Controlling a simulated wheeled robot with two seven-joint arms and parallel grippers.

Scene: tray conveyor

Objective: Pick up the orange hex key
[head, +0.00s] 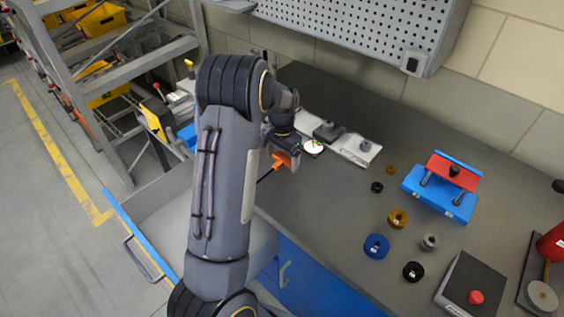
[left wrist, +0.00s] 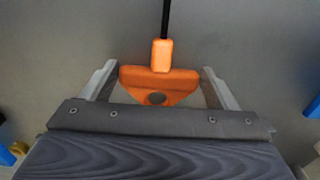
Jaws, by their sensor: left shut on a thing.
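The orange hex key (head: 284,160) has a wide orange handle and a thin black shaft. In the head view its shaft points down and left, near the left edge of the bench top. In the left wrist view the handle (left wrist: 160,83) sits between the two grey fingers of my left gripper (left wrist: 158,76), with the shaft pointing away. My left gripper (head: 277,147) is shut on the handle; my forearm and wrist hide part of it in the head view. I cannot tell how high the key is above the bench. My right gripper is not in view.
The dark bench top (head: 330,215) is clear just right of the key. Behind it lies a pale plate with a dark block (head: 328,131). Several rings, a blue fixture with a red top (head: 440,190) and a box with a red button (head: 476,297) stand to the right.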

